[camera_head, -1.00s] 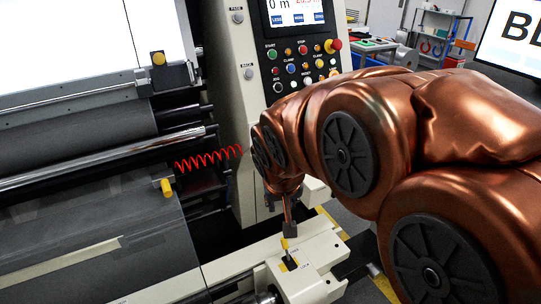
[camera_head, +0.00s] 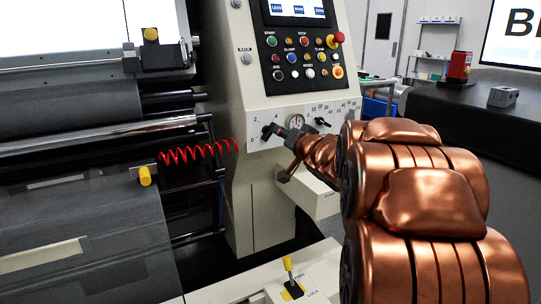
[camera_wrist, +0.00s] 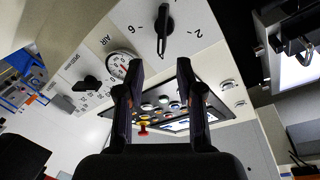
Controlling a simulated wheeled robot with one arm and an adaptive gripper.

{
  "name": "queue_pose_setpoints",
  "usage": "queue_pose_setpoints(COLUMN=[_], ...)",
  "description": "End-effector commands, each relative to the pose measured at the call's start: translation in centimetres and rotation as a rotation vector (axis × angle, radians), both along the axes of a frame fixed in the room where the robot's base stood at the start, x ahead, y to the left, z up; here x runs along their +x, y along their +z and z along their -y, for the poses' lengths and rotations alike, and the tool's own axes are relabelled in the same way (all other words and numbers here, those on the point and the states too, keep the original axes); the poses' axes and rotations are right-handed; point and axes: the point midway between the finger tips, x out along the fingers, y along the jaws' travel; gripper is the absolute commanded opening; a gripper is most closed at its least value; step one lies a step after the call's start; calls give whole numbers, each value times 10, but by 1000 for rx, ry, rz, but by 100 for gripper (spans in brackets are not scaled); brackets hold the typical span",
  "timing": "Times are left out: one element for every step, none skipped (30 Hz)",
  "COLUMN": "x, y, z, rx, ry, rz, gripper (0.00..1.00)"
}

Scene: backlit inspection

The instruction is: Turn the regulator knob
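The regulator knob (camera_wrist: 163,28) is a black pointer knob on a white dial face with numbers, beside the gauge (camera_wrist: 120,63) near the word AIR. In the wrist view it lies beyond my fingertips, between their lines. It also shows in the head view (camera_head: 269,132) as a dark knob left of the gauge (camera_head: 295,121). My gripper (camera_wrist: 160,66) is open and empty, with a finger on each side and a gap between them. In the head view my gripper (camera_head: 283,132) is close to the knob. I see no finger touching it in the wrist view.
A second black knob (camera_head: 323,122) sits right of the gauge. The button panel (camera_head: 303,60) with a red stop button is above. A red coiled hose (camera_head: 200,153) hangs at left. A yellow-tipped lever (camera_head: 288,266) stands on the ledge below.

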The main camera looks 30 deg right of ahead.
Motion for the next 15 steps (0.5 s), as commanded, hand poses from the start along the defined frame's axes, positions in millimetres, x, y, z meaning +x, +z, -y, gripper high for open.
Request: queue_pose_setpoints(x=[2,2,3,4,4,5,5,5,6,6,7,9,11,14,18], y=[-16,-18,-20,-20,-21,-22,-22,-22,-22,-21,-21,-21,-20,-20,-21], z=[3,3,2,2,1,1,1,0,-1,-1,-1,-1,0,0,0], rx=[16,27,39,45,54,61,67,70,74,76,78,79,79,79,77], ry=[22,35,55,69,79,91,99,106,113,118,120,122,122,122,122], rz=[27,40,59,71,81,89,96,101,107,109,111,113,113,113,112], gripper=[36,36,36,36,36,36,36,36,36,36,36,36,36,36,36])
